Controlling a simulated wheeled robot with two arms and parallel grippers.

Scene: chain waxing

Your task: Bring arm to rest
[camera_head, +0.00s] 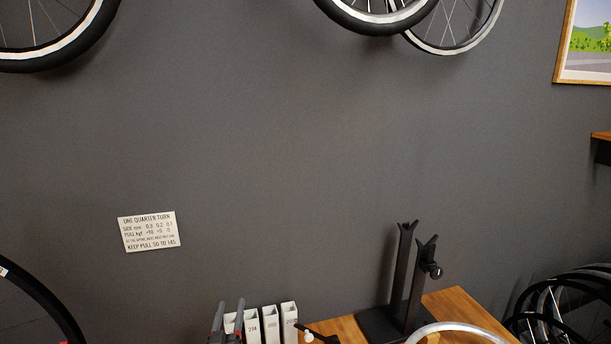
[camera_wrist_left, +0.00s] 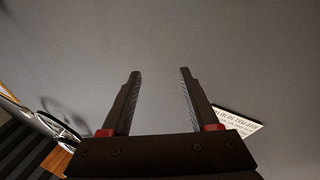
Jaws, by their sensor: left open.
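My left gripper (camera_head: 228,318) shows at the bottom edge of the head view, its two dark finger tips pointing up in front of white upright boxes. In the left wrist view my left gripper (camera_wrist_left: 158,78) is open, with bare grey wall between and beyond its fingers. Nothing is between the fingers. My right gripper is in neither view.
A wooden bench (camera_head: 455,305) carries a black forked stand (camera_head: 408,275), several white boxes (camera_head: 289,322) and a silver rim (camera_head: 455,329). A printed card (camera_head: 149,231) is on the grey wall. Wheels hang above and stand at the lower right. The middle wall area is clear.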

